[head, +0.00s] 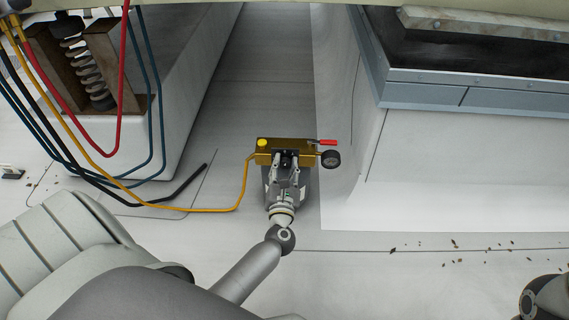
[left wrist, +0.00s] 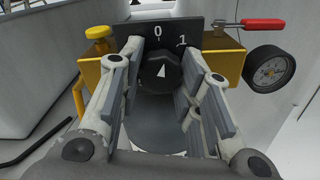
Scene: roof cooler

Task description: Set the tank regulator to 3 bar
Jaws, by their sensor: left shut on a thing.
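In the left wrist view, a black plate (left wrist: 192,27) with "0" and "1" stands behind a black dial knob (left wrist: 160,75). Its white pointer aims up, slightly right, between 0 and 1. Other marks are hidden or out of view. My left gripper (head: 287,162) is shut on the dial knob, one finger on each side. The gauge face (left wrist: 271,71) is too small and oblique to read. My right gripper is not in view.
A yellow hose (head: 215,210) runs from the regulator to the left, near hanging red and dark hoses and a loose black hose end (head: 195,177). A spring mount (head: 92,70) stands upper left, a grey-blue housing (head: 470,97) upper right.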

